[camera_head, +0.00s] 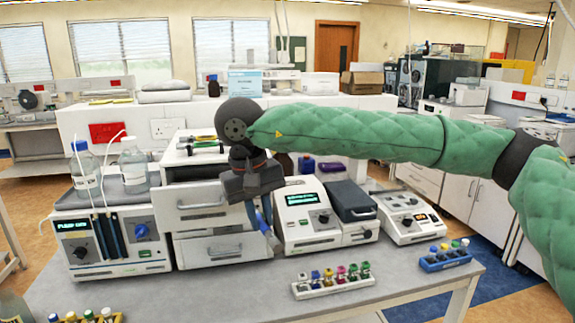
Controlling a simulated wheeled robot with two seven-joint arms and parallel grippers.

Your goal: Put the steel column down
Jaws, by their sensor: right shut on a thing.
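My right arm in a green sleeve comes in from the right. Its dark gripper (266,228) points downward in front of the drawer unit, above the bench. It is shut on a slim piece that I take to be the steel column; the fingers mostly hide it, and its ends are hard to tell apart from the blue-grey fingertips. Several short rods, some with green or dark ends, lie on the tray on top of the drawer unit (205,143). My left gripper is not in view.
Drawers (203,207) face me below the tray. A pump unit with bottles (88,172) stands left, and instruments (308,216) stand right. A vial rack (333,283) and a blue rack (445,257) sit near the front edge. The front middle of the bench (200,293) is clear.

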